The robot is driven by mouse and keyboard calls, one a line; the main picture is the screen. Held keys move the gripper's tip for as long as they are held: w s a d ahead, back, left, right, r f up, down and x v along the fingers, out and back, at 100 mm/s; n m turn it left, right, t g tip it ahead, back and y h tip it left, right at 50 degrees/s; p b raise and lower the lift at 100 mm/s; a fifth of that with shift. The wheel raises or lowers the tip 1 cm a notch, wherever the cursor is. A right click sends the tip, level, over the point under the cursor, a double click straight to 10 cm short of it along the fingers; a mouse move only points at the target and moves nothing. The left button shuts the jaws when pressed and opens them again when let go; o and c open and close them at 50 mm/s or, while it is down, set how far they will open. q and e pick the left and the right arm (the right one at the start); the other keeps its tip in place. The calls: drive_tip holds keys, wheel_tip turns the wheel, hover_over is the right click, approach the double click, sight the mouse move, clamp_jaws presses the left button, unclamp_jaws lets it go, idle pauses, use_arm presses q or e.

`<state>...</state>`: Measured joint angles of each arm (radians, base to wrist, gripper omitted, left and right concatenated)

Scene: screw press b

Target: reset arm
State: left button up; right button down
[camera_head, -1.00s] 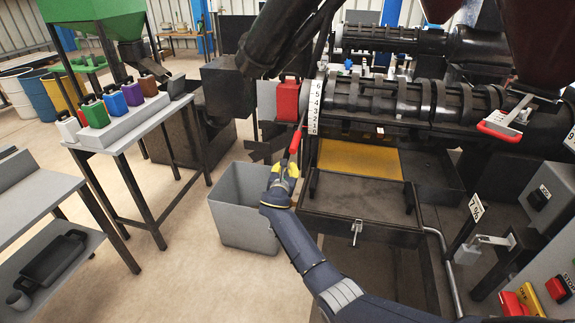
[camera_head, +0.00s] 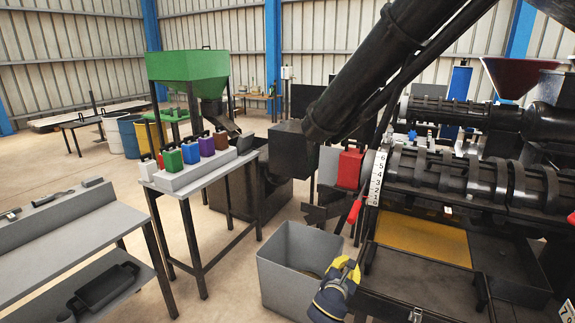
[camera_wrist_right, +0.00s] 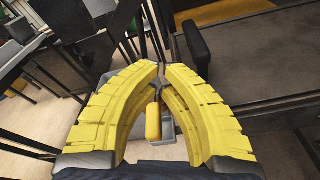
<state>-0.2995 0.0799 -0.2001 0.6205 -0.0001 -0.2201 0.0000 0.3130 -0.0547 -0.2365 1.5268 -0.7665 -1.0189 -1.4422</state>
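My right gripper (camera_head: 350,266) is at the lower middle of the head view, over the right rim of a grey bin (camera_head: 285,270). It also shows in the right wrist view (camera_wrist_right: 164,70), where its curved yellow fingers meet almost tip to tip with only a thin gap, so it looks shut. Nothing shows pinched at the tips. A small yellow piece (camera_wrist_right: 153,120) shows between the fingers; I cannot tell what it is. A red-ended lever (camera_head: 354,211) on the press stands above and apart from the gripper. My left gripper is not in view.
The black screw press (camera_head: 460,180) fills the right side, with a yellow plate (camera_head: 420,240) below it. A narrow table (camera_head: 212,170) with several coloured canisters stands left of the bin. A grey workbench (camera_head: 60,228) is at far left. Open floor lies between the tables.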

drive_tip(key=s+d+f+m+g, duration=0.1)
drive_tip(key=s+d+f+m, duration=0.15)
drive_tip(key=s, duration=0.35)
drive_tip(key=s+d+f+m+g, duration=0.1)
drive_tip(key=s+d+f+m, duration=0.1)
drive_tip(key=s+f+m, duration=0.3)
drive_tip(key=s+d+m+g+y, duration=0.2)
drive_tip(key=s+m, duration=0.3)
drive_tip(key=s, duration=1.2)
drive_tip(key=s+d+m+g+y, duration=0.1)
drive_tip(key=s+d+m+g, duration=0.35)
drive_tip(key=s, duration=1.25)
drive_tip(key=s+a+f+m+y, duration=0.1)
drive_tip(key=a+f, duration=0.2)
drive_tip(key=f, duration=0.8)
drive_tip(key=s+a+f+g+y, duration=0.1)
drive_tip(key=a+f, duration=0.2)
drive_tip(key=f, duration=0.8)
drive_tip(key=s+a+f+m+y, duration=0.1)
drive_tip(key=a+f, duration=0.2)
drive_tip(key=f, duration=0.9)
drive_tip(key=s+f+m+g+y, duration=0.1)
drive_tip(key=s+f+m+g, duration=0.1)
drive_tip(key=s+f, duration=1.6)
drive_tip(key=s+g, duration=0.1)
drive_tip(key=s, duration=0.2)
drive_tip(key=shift+d+f+m+y, duration=0.3)
drive_tip(key=shift+f+m, duration=0.1)
drive_tip(key=shift+s, duration=0.2)
